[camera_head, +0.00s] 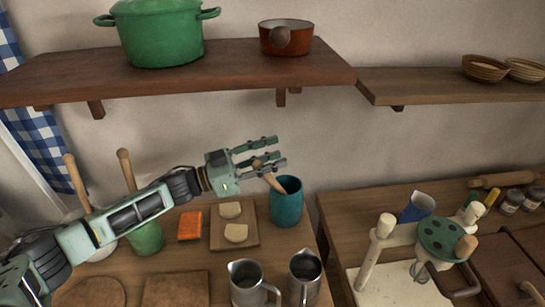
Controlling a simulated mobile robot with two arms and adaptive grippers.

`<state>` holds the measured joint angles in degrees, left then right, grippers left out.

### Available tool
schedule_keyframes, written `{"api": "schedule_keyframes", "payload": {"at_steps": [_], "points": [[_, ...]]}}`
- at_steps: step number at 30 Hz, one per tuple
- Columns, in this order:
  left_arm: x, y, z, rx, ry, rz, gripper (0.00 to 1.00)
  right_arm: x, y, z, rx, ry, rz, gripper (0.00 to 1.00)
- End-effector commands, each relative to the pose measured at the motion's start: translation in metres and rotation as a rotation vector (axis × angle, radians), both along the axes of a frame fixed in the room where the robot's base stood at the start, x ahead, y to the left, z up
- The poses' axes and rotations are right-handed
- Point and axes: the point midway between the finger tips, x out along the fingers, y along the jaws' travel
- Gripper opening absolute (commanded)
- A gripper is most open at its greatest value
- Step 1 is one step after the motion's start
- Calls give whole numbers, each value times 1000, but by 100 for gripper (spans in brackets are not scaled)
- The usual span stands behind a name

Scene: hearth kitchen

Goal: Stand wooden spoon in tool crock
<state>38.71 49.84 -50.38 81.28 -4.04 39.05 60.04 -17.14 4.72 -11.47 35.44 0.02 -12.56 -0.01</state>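The wooden spoon (272,181) is at the fingers of my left gripper (272,153). It slants down to the right, its lower end by the left rim of the tool crock; I cannot tell whether that end is inside or in front of the rim. The gripper appears shut on the spoon, whose upper part is partly hidden by the fingers. The tool crock (287,211) is a teal cylinder standing upright on the counter, below and right of the gripper. My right gripper is not in view.
A wooden board with bread slices (256,238) lies left of the crock; two metal jugs (247,284) stand in front. A shelf (190,75) with a green pot (160,35) and red pan (285,40) hangs above. A cream and green device (440,238) stands right.

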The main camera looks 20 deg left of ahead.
Motion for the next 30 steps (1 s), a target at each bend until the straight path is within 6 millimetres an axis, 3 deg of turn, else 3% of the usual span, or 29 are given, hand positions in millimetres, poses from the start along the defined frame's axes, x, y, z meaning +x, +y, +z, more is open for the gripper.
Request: {"api": "schedule_keyframes", "payload": {"at_steps": [18, 30], "points": [[-57, 90, -18, 1, 2, 1, 36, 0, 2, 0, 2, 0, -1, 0], [-62, 98, -19, -1, -1, 0, 36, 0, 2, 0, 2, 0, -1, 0]]}}
